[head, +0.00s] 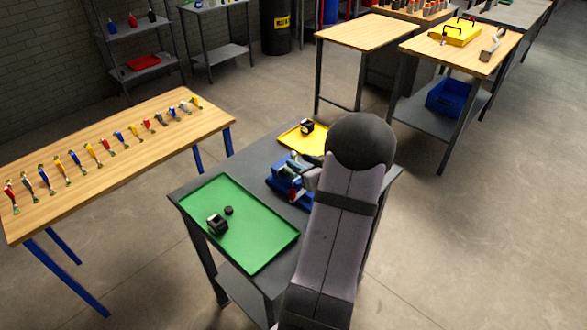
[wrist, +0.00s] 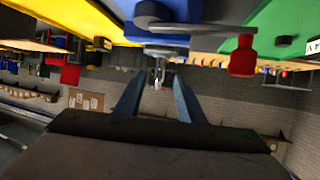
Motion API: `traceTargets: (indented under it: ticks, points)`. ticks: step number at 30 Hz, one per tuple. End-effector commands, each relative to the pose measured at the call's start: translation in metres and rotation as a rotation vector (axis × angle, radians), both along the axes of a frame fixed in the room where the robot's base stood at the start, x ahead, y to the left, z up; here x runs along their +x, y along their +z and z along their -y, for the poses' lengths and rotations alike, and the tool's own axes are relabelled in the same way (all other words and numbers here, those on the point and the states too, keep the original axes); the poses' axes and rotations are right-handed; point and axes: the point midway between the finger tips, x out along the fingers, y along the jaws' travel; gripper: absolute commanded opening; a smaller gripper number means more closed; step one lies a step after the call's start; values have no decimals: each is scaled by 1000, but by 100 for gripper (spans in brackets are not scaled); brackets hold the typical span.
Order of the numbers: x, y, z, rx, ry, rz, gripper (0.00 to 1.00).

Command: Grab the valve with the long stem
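I cannot single out a valve with a long stem in either view. A row of small parts with coloured bodies and pale metal ends (head: 103,143), possibly valves, stands along the wooden table (head: 130,170) at the left. They are too small to compare stems. In the wrist view, which appears upside down, my gripper (wrist: 158,82) has its two fingers apart. A small silvery shape (wrist: 158,70) shows in the gap, at a depth I cannot tell; nothing is clearly held. In the head view my arm hides the gripper, near the blue vise (head: 290,185).
The dark workbench (head: 245,157) carries a green tray (head: 262,240) with a black block (head: 217,224) and a black disc (head: 229,211). A yellow tray (head: 292,138) holds another dark block (head: 307,126). A red knob (wrist: 243,58) shows close in the wrist view. Floor between tables is clear.

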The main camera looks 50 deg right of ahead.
Motion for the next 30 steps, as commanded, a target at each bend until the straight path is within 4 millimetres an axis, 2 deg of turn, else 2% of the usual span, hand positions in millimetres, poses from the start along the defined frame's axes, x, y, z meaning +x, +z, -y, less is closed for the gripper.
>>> traceTargets:
  ticks: [5, 16, 25, 26, 30]
  points:
    - [8, -3, 2, 2, 1, -1, 35]
    - [42, -20, 12, 0, 1, -1, 35]
    - [45, -22, 13, 0, -1, 0, 35]
    - [45, -22, 13, 0, -1, 0, 33]
    - [45, -22, 13, 0, -1, 0, 0]
